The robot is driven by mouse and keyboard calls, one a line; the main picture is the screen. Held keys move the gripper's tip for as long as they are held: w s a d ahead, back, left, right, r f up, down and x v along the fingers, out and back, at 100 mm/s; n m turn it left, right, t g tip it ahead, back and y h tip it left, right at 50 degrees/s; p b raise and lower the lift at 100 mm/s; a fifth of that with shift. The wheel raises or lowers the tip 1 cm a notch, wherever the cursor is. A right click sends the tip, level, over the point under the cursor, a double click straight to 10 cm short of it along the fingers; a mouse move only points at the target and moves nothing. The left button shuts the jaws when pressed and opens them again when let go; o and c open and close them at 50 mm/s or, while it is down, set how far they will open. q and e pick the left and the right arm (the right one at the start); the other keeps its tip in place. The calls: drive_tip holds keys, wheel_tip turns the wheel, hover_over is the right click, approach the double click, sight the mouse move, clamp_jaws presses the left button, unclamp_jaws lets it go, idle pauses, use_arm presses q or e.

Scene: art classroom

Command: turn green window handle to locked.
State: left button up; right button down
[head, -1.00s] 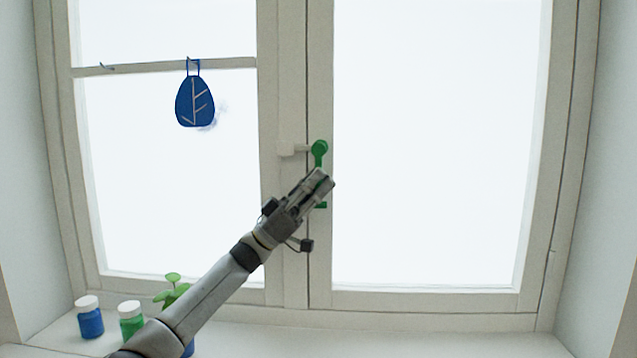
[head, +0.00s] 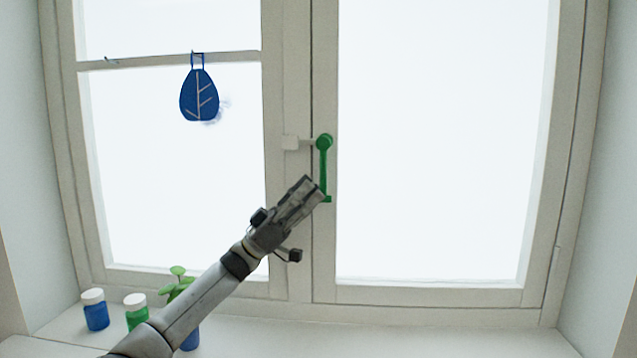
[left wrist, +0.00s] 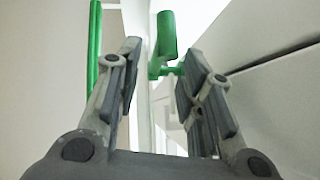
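The green window handle (head: 324,168) is on the middle frame of the window. Its round hub is at the top and its lever hangs straight down to a short foot. My left gripper (head: 316,187) is just left of the lever's lower part, pointing up and right. In the left wrist view, its two fingers (left wrist: 160,75) are apart with nothing held between them. There a long green bar (left wrist: 94,45) runs outside the left finger, and a thicker green piece (left wrist: 166,35) shows beyond the gap. Whether a finger touches the handle I cannot tell. My right gripper is out of view.
A pale latch piece (head: 291,142) sits left of the hub. The sill's right is clear.

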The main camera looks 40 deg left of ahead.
use_arm(q)
drive_tip(key=v, duration=0.2)
drive_tip(key=shift+s+a+f, duration=0.15)
drive_tip(key=shift+a+f, duration=0.05)
drive_tip(key=shift+f, duration=0.1)
idle(0.3)
